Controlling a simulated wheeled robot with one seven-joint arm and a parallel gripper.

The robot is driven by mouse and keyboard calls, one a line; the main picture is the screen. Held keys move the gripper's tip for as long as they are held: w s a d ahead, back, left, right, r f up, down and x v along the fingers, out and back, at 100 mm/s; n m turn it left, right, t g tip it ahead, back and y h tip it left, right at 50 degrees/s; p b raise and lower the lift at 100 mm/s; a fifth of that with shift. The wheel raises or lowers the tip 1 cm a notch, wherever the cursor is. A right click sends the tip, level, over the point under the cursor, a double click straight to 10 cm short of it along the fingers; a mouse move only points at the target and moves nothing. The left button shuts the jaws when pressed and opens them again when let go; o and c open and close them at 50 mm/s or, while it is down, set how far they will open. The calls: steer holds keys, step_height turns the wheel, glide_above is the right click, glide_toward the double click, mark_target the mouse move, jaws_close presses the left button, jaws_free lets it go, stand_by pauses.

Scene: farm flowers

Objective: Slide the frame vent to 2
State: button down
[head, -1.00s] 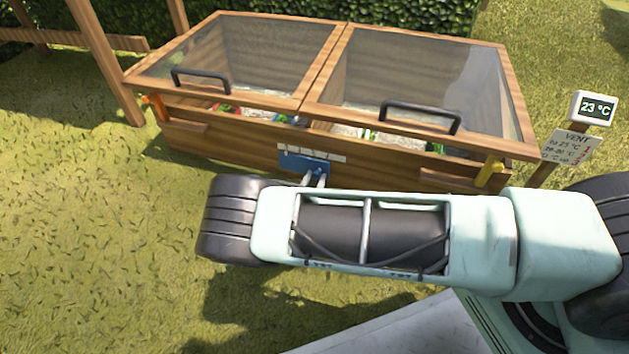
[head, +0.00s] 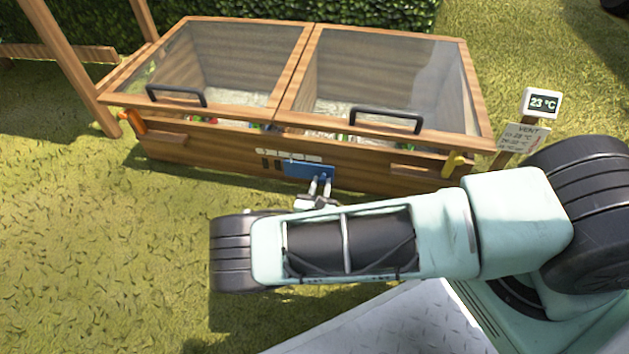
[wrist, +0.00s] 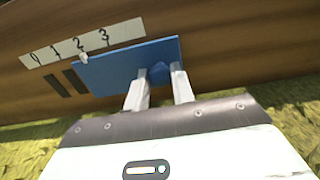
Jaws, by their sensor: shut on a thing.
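The frame vent is a blue sliding plate (head: 300,170) on the front board of the wooden cold frame (head: 215,155). In the wrist view the blue plate (wrist: 115,66) lies below a white scale strip (wrist: 95,41) marked 0, 1, 2, 3. A small pale pointer (wrist: 84,58) at the plate's upper left edge sits just under the 2. Dark slots (wrist: 75,80) show uncovered left of the plate. My gripper (head: 320,184) is shut on the plate's blue knob; in the wrist view its fingers (wrist: 160,76) flank the knob (wrist: 160,71).
A thermometer (head: 541,103) reads 23 °C above a VENT sign (head: 523,138) at the right; its small text is hard to read. Two glazed lids (head: 385,80) with black handles are closed. An orange latch (head: 132,121) and a yellow latch (head: 454,165) flank the front. Grass lies in front.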

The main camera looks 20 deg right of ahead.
steer(key=c, duration=1.2)
jaws_free()
steer(key=shift+a, duration=0.1)
steer(key=p+v, duration=0.5)
steer(key=v, duration=0.6)
steer(key=shift+s+a+p, duration=0.2)
steer(key=shift+s+p, duration=0.1)
steer(key=shift+s, duration=0.15)
